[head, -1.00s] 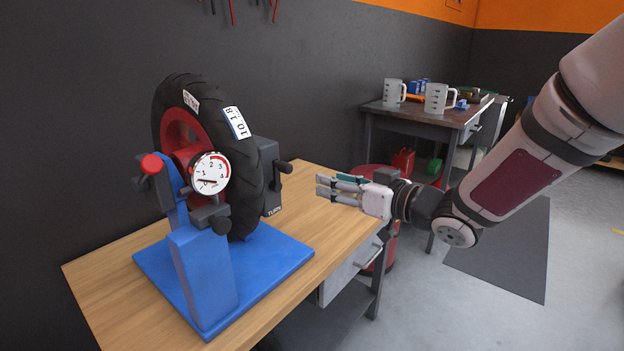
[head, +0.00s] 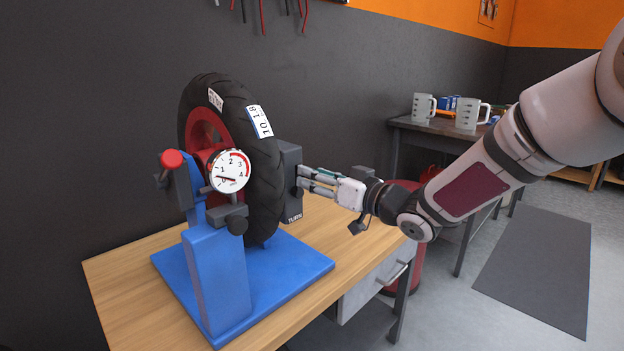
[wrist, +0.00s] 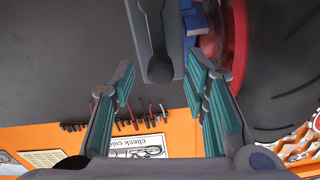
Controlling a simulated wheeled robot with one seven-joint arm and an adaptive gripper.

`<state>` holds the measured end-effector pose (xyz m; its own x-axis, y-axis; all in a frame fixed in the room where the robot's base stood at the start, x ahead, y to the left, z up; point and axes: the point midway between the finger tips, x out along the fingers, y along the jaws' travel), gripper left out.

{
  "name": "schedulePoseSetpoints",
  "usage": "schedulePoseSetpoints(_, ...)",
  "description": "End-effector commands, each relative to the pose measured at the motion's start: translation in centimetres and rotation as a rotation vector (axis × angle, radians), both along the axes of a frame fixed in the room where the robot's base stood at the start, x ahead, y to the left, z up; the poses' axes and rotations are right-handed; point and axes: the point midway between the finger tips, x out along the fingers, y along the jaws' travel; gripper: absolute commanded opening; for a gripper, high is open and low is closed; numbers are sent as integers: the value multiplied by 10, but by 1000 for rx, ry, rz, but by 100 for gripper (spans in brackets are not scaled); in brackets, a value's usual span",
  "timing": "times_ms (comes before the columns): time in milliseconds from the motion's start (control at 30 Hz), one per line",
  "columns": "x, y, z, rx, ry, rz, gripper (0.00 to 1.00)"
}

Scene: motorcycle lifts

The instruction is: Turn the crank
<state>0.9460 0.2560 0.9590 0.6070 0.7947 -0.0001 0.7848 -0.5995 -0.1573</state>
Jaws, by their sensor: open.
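The tyre stand (head: 218,285) is a blue frame on the wooden bench, holding a black tyre (head: 262,190) on a red rim. A grey box (head: 291,160) marked TURN sits at the tyre's right side. My gripper (head: 302,180) is open at the box's right face, its fingers pointing left at it. In the head view the fingers mostly hide the crank.
The bench (head: 130,290) has bare wood right of the stand. White mugs (head: 467,113) stand on a dark table behind. A grey mat (head: 535,270) lies on the floor.

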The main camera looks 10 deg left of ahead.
Motion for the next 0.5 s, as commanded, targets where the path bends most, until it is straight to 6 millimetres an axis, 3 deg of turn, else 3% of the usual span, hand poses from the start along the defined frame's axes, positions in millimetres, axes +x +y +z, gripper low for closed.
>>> schedulePoseSetpoints(200, 10, 13, 0, 1, 1, 0, 41)
schedulePoseSetpoints(500, 11, 14, 0, 0, 1, -1, 41)
